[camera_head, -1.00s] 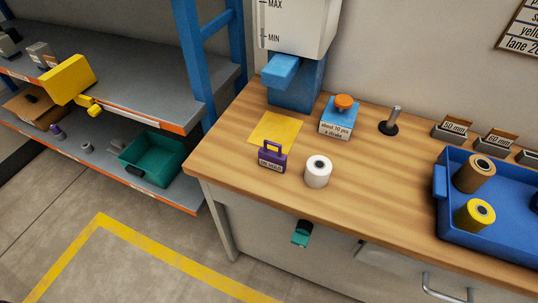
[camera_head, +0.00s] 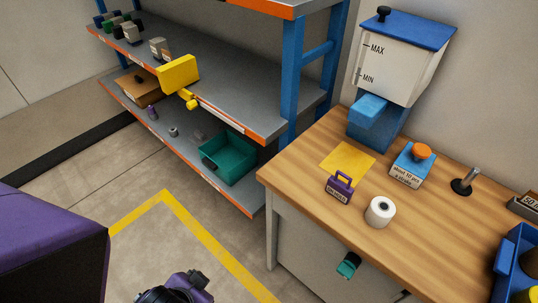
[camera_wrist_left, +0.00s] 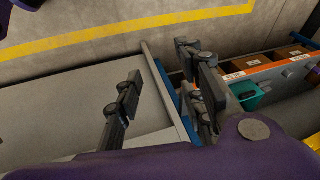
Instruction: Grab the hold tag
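The hold tag is a small purple tag (camera_head: 340,187) with a loop handle and a white label. It stands on the wooden workbench (camera_head: 300,178) at the front edge of a yellow square (camera_head: 347,163), left of a white roll (camera_head: 380,212). My left gripper (camera_wrist_left: 162,85) shows in the left wrist view with its two dark fingers spread apart and nothing between them. The tag is not visible in that view. In the head view, purple and dark parts of my arm show at the bottom left, well apart from the tag. My right gripper is not in view.
A blue and white dispenser (camera_head: 385,95) stands behind the tag. A blue box with an orange knob (camera_head: 413,165) and a metal post (camera_head: 465,182) stand to the right. A shelf (camera_head: 225,90) with a yellow object (camera_head: 178,74) and a green bin (camera_head: 229,158) is at left.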

